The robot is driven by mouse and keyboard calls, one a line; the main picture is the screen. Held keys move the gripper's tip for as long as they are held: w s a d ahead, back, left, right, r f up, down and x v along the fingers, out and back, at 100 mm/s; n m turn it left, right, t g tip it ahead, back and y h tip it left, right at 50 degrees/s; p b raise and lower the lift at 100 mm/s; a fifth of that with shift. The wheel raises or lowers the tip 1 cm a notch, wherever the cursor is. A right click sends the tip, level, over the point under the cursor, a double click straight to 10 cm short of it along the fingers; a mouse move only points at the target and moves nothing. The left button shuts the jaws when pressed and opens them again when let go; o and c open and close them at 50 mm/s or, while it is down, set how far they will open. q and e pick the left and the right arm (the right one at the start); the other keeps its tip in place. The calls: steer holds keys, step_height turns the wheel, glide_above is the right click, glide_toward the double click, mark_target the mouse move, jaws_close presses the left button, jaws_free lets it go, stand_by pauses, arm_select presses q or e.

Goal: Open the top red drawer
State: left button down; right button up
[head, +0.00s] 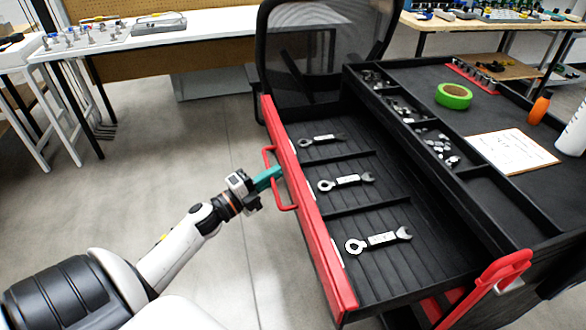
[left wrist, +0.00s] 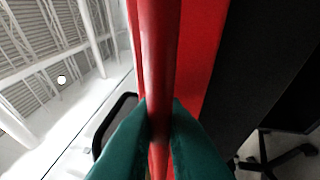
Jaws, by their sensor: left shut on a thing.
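The top red drawer (head: 318,222) is pulled out to the left from the black cabinet in the head view. Its black inside shows several wrenches lying in separate compartments. A red bar handle (head: 278,191) is on its front. My left gripper (head: 269,177) is shut on this handle. In the left wrist view its two green fingers (left wrist: 160,135) press on both sides of the red handle bar (left wrist: 158,60). My right gripper is in neither view.
The cabinet top (head: 419,75) holds green tape (head: 454,95), a paper sheet (head: 513,151), a white bottle (head: 574,132) and bins of small metal parts. A black chair (head: 318,55) stands behind the drawer. White tables stand at the back left. Floor left of the drawer is clear.

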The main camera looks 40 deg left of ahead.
arm_select(q)
steer(key=shift+s+a, duration=0.7)
steer(key=shift+s, duration=0.2)
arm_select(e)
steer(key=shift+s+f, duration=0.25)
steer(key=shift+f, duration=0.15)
arm_select(q)
steer(key=c, duration=1.5)
jaws_free()
steer(key=v, duration=1.2)
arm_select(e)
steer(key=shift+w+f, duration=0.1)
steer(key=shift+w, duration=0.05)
